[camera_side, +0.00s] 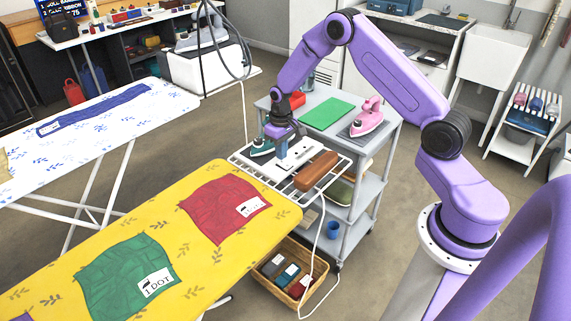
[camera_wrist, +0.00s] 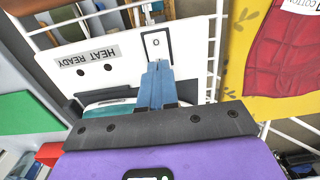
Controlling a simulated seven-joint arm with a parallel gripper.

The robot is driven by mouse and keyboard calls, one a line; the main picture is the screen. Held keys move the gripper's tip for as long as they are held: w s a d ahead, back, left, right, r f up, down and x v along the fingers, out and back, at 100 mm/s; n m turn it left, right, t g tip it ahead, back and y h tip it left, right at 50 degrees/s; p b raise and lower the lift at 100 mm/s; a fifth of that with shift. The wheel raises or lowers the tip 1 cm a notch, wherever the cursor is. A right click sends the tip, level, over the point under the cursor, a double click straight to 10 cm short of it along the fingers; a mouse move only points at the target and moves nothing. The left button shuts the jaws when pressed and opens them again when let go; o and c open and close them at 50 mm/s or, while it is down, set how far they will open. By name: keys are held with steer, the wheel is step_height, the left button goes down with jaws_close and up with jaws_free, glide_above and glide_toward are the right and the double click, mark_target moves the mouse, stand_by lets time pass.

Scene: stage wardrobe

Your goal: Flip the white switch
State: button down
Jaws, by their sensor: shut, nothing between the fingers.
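The white switch (camera_wrist: 156,44) shows in the wrist view as a white rocker with a small round mark, set in a dark frame on a white panel (camera_wrist: 105,45). My gripper (camera_wrist: 157,66) is shut and empty. Its blue fingertips overlap the near edge of the switch in the picture; I cannot tell whether they touch it. In the side view my gripper (camera_side: 281,156) points down over the white panel (camera_side: 272,167) at the end of the yellow ironing board. The switch is too small to make out there.
A teal iron (camera_side: 261,147) stands beside my gripper, and a brown block (camera_side: 316,171) lies on the white wire rack. A grey cart (camera_side: 365,158) behind holds a green mat (camera_side: 327,112) and a pink iron (camera_side: 367,118). The yellow board (camera_side: 215,255) bears red and green cloths.

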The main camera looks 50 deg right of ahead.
mark_target(281, 163)
steer(key=shift+f, duration=0.85)
stand_by(0.5)
steer(key=shift+r, duration=3.5)
steer(key=s+a+r+n, duration=0.6)
steer(key=s+a+r, duration=0.6)
steer(key=s+a, duration=0.4)
steer(key=s+d+r+n, duration=0.1)
steer(key=s+n, duration=0.2)
steer(key=s, duration=0.7)
steer(key=s+d+r+n, duration=0.1)
steer(key=s+r+n, duration=0.1)
steer(key=s, duration=0.8)
steer(key=shift+s+r+n, duration=0.3)
steer(key=shift+s+n, duration=0.05)
steer(key=shift+n, duration=0.45)
